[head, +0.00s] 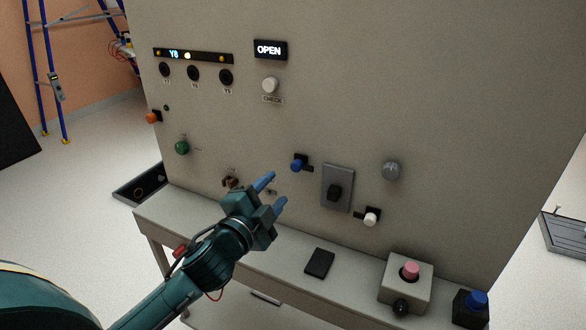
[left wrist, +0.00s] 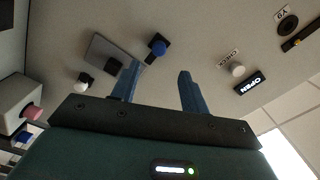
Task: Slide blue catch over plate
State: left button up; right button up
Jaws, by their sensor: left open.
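The blue catch (head: 298,165) is a round blue knob on a black base on the grey panel, just left of the grey plate (head: 341,173). The plate has a black knob in its lower middle. The catch appears beside the plate, not over it. The blue catch (left wrist: 157,46) and the plate (left wrist: 97,51) also show in the left wrist view. My left gripper (head: 276,188) is open and empty, with its blue fingers below and left of the catch, apart from it. In the left wrist view, one finger of the left gripper (left wrist: 158,82) hides part of the plate's surroundings. My right gripper is not in view.
A white catch (head: 370,217) sits at the plate's lower right, and a grey knob (head: 391,170) at its right. A ledge (head: 190,220) runs below, carrying a black pad (head: 319,263) and a box with a pink button (head: 409,270). An OPEN display (head: 270,50) is above.

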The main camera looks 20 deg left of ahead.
aim_at(295, 169)
pick_arm(q)
jog(key=w, duration=0.4)
jog(key=w+p, duration=0.1)
jog(key=w, duration=0.4)
jog(key=shift+w+d, duration=0.2)
jog(key=shift+w, duration=0.1)
jog(key=shift+f, duration=0.1)
jog(key=shift+c, duration=0.3)
grip_shut()
jog(key=shift+d, duration=0.1)
